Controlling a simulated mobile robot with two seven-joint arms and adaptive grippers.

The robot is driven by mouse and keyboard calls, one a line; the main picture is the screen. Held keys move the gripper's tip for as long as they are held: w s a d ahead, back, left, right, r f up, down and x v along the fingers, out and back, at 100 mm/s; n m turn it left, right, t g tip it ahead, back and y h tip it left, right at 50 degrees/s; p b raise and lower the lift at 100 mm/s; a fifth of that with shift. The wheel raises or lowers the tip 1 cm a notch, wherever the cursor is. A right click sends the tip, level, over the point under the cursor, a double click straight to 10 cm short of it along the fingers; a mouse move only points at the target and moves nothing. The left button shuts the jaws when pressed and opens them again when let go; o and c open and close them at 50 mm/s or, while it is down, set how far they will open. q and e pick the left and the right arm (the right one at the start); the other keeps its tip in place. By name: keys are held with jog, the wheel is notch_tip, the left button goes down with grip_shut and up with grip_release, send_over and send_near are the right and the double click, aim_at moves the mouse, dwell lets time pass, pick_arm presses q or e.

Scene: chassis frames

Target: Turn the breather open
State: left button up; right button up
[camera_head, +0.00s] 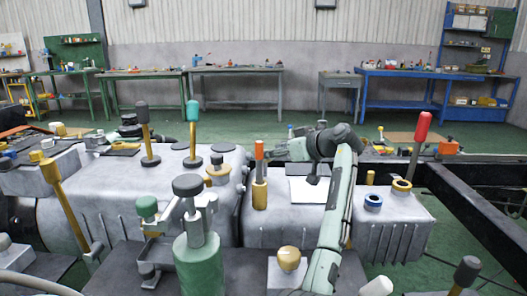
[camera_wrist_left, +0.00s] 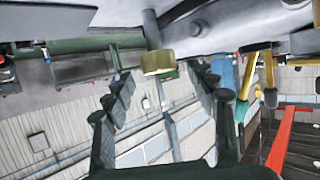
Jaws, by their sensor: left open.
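In the left wrist view, a brass-coloured fitting (camera_wrist_left: 157,62) on a grey stem shows between the two dark fingers of my left gripper (camera_wrist_left: 165,80). The fingers stand apart, one on each side, and I see no contact. How deep the fitting sits between them is unclear. In the head view, my left gripper (camera_head: 275,151) points left over the grey housing, beside an orange-topped brass post (camera_head: 260,190). A low brass cap (camera_head: 218,172) stands further left. I cannot tell which brass part is the breather. My right gripper is not in view.
Upright levers with black (camera_head: 143,115), teal (camera_head: 193,112) and red (camera_head: 422,126) knobs rise around the housing. A green cylinder (camera_head: 197,265) stands in front. A dark chassis rail (camera_head: 475,205) runs at the right. Workbenches line the back wall.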

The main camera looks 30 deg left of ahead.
pick_arm(q)
jog(key=shift+x, duration=1.8)
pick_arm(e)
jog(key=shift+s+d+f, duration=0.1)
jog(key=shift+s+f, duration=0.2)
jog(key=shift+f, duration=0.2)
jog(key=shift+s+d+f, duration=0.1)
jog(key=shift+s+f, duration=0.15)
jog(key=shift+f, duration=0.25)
pick_arm(q)
jog(key=c, duration=1.2)
jog(key=shift+o, duration=0.2)
jog(key=shift+f+n+g+b, duration=0.1)
jog(key=shift+n+g+b, duration=0.3)
jog(key=shift+g+b, duration=0.15)
jog(key=n+g+b, duration=0.3)
jog(key=g, duration=0.1)
jog(key=shift+n, duration=0.3)
jog(key=shift+n+g+b, duration=0.8)
jog(key=shift+g+b, duration=0.15)
jog(key=shift+g, duration=0.1)
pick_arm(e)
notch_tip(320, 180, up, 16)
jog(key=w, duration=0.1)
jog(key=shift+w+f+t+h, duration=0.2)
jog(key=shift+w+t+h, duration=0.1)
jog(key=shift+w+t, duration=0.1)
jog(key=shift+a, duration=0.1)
